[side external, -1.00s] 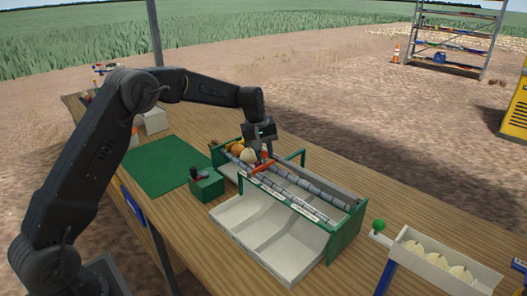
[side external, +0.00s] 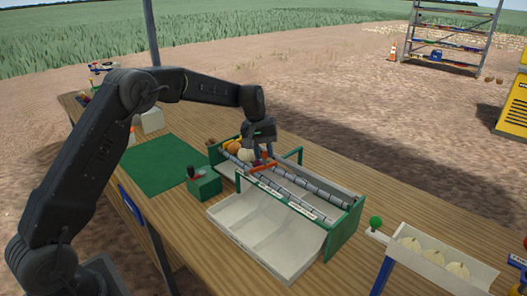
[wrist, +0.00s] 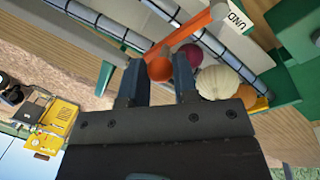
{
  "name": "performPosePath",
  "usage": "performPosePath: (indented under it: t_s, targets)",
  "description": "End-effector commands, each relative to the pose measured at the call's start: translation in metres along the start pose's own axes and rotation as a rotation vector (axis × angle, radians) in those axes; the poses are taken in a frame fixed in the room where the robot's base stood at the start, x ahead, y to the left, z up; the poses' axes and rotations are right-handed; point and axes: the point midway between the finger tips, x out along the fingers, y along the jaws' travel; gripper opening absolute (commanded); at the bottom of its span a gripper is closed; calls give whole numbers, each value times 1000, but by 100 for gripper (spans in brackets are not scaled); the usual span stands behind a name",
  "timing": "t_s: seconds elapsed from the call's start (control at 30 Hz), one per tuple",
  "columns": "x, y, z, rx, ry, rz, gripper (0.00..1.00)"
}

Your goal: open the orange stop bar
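The orange stop bar (side external: 263,168) lies across the grey rollers of the green-framed sorter; it also shows in the wrist view (wrist: 190,34). Its round orange-red knob (wrist: 159,69) is at the bar's near end in the wrist view. My gripper (side external: 259,156) points down over the bar. In the wrist view my gripper (wrist: 158,62) is open, with a finger on either side of the knob and narrow gaps visible. Whether a finger touches the knob I cannot tell. A purple onion (wrist: 189,53), a white onion (wrist: 218,83) and an orange onion (side external: 234,147) sit behind the bar.
Pale sloped bins (side external: 262,237) lie in front of the rollers. A green control box (side external: 205,186) with a red-topped lever stands to the left, beside a green mat (side external: 150,165). A green ball knob (side external: 376,222) and a white tray of pale onions (side external: 440,262) are at right.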

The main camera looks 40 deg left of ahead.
Motion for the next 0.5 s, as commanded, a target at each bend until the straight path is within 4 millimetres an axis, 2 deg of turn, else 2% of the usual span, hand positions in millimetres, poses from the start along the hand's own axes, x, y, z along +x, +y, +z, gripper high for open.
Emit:
performPosePath:
  t_s: [0.03,0.23,0.5]
  targets:
    - [0,0,0,-1,1,1,32]
    - [0,0,0,-2,1,1,51]
    - [0,2,0,-9,5,5,51]
